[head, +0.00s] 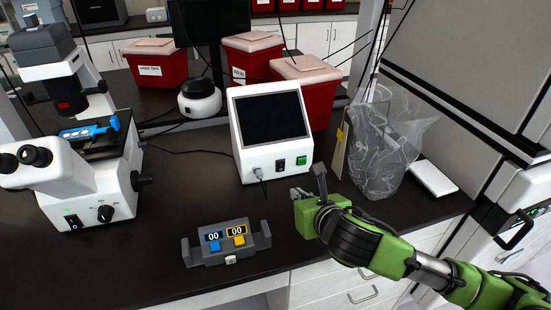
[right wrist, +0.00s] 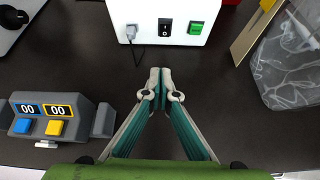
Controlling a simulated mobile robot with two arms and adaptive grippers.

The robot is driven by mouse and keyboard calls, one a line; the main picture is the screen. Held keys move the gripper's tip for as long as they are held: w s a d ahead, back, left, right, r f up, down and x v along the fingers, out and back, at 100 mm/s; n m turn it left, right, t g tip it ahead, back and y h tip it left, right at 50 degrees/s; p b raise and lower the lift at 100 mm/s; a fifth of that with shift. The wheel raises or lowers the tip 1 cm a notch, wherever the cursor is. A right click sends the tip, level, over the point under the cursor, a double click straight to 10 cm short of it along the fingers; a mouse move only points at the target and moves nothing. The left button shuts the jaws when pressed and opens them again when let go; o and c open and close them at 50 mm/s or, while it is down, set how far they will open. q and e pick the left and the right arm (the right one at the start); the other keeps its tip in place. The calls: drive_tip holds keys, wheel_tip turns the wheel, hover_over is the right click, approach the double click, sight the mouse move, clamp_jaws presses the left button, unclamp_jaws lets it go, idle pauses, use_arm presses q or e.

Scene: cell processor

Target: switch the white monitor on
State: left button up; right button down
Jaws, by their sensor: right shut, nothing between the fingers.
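The white monitor (head: 270,133) stands on the dark bench with a black, unlit screen. Its lower front has a cable plug, a black rocker switch (head: 280,164) and a green button (head: 302,160). In the right wrist view, the rocker switch (right wrist: 165,27) and green button (right wrist: 196,28) show at the top. My right gripper (head: 305,192) is in front of the monitor, apart from it. In the right wrist view its fingertips (right wrist: 160,72) are together and empty, pointing toward the monitor's front below the switch. My left gripper is not in view.
A grey counter (head: 228,245) with two displays sits left of my right gripper. A clear plastic bag (head: 380,150) stands right of the monitor. A microscope (head: 75,170) is at left, and red bins (head: 310,95) stand behind. Bench between counter and monitor is clear.

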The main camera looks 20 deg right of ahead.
approach(278, 168)
drive_tip(key=shift+s+d+f+n+p, duration=0.1)
drive_tip(key=shift+s+f+n+p, duration=0.25)
drive_tip(key=shift+s+f, duration=0.75)
drive_tip(key=x, duration=0.4)
drive_tip(key=shift+r, duration=0.1)
drive_tip(key=shift+w+r+p, duration=0.25)
drive_tip(key=shift+w+p, duration=0.1)
drive_tip(key=shift+w, duration=0.25)
drive_tip(key=shift+w+r+p, duration=0.25)
drive_tip(key=shift+w+p, duration=0.1)
drive_tip(key=shift+w, duration=0.2)
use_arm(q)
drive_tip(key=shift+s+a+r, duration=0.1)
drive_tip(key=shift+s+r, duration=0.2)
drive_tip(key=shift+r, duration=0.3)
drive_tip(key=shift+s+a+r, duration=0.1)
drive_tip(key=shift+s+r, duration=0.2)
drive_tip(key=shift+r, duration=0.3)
use_arm(e)
drive_tip(key=shift+w+r, duration=0.1)
drive_tip(key=shift+w, duration=0.6)
